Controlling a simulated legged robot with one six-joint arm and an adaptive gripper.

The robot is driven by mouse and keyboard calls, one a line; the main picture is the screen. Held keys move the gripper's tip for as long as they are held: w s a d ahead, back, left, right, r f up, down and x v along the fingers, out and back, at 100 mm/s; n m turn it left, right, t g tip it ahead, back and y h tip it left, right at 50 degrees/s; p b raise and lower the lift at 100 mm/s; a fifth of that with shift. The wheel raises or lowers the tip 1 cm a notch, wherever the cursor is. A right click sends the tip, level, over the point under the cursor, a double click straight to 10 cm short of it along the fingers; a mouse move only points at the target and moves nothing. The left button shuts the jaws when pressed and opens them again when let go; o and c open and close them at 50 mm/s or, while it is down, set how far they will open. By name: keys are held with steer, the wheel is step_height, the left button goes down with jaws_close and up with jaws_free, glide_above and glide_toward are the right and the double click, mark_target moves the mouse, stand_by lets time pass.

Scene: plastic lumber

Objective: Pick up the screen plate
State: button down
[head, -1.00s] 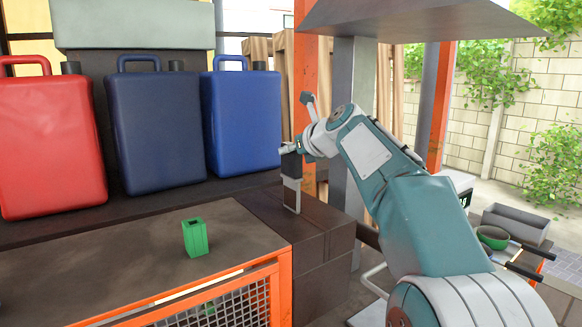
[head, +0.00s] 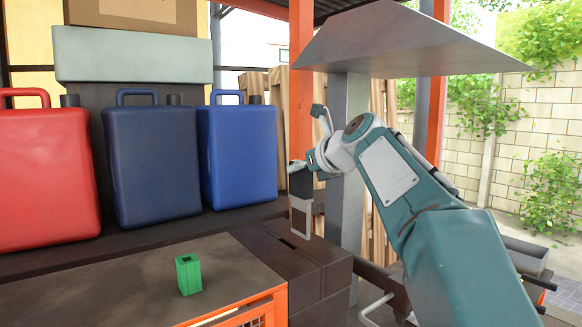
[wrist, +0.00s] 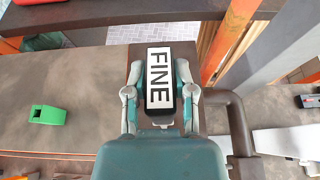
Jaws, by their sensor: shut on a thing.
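The screen plate (head: 301,222) hangs upright below my gripper (head: 308,172), a flat grey plate with a dark top block. In the wrist view its white label (wrist: 159,78) reads FINE, and it sits between the two fingers of my gripper (wrist: 160,96), which are shut on it from both sides. The plate's lower end is at the top of a dark brown box (head: 325,262), near a narrow slot (head: 288,243) in it. I cannot tell whether the lower end is still in the slot or just clear of it.
A red jug (head: 45,180) and two blue jugs (head: 150,165) stand on a shelf behind. A green block (head: 188,274) sits on the brown tabletop (head: 130,290) at left. A grey post (head: 350,130) and a sloping hood (head: 410,40) stand close behind my arm.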

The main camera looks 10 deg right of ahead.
steer(key=s+d, duration=0.5)
steer(key=s, duration=0.7)
step_height(320, 180, up, 10)
stand_by(1.2)
stand_by(1.2)
